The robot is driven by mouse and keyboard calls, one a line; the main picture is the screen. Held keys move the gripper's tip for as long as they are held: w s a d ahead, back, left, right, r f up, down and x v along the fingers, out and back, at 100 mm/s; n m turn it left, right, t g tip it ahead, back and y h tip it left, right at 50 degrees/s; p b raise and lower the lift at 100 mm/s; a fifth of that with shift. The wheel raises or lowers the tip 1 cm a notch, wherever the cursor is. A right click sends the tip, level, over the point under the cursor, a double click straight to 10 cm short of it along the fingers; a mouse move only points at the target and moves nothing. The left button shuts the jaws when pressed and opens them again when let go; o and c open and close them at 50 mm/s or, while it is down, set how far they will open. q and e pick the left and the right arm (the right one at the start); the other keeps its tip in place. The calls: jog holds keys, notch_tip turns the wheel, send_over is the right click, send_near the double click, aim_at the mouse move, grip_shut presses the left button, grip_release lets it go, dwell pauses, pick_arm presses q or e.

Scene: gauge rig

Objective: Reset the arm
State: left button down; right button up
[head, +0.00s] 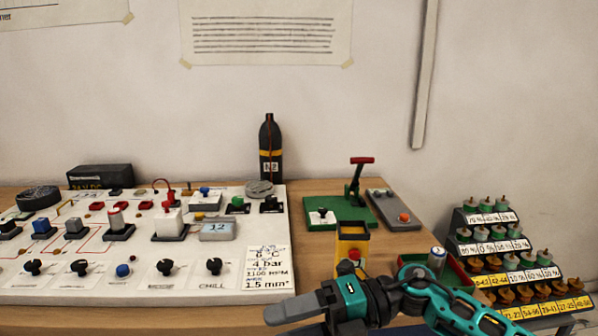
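My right gripper (290,308) is at the bottom of the head view, in front of the rig. Its teal arm comes in from the lower right, and its grey fingers point left. The fingers show nearly side-on, so I cannot tell whether they are open or shut; no held object shows. My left gripper is not in view. A green base plate (330,219) at the back of the table carries an upright dark green lever arm with a red crossbar handle (362,160). A black knob (321,212) sits on the same plate. The lever stands apart from my gripper.
A white panel (262,222) with knobs and switches fills the left. A dark bottle (270,150) stands behind it. A grey box with an orange button (404,217), a yellow-framed box (352,240), a red-green tray (455,270) and a stepped rack (470,217) are to the right.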

jog(key=w+d+f+m+t+h+p, duration=0.1)
jog(key=d+f+m+t+h, duration=0.25)
jog(key=m+t, duration=0.85)
jog(key=w+d+f+m+t+h+p, duration=0.15)
jog(key=d+f+m+t, duration=0.5)
jog(key=m, duration=0.95)
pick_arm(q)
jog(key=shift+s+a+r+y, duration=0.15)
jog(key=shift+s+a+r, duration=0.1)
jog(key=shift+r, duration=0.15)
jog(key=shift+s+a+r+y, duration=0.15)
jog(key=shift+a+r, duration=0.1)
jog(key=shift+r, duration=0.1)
pick_arm(e)
jog(key=s+d+f+m+g+h, duration=0.4)
jog(key=s+d+f+m+h, duration=0.5)
jog(key=s+f, duration=0.4)
jog(key=shift+s+f, duration=0.35)
jog(key=shift+f, duration=0.05)
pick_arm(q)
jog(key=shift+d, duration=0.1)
pick_arm(e)
jog(key=shift+c, duration=0.4)
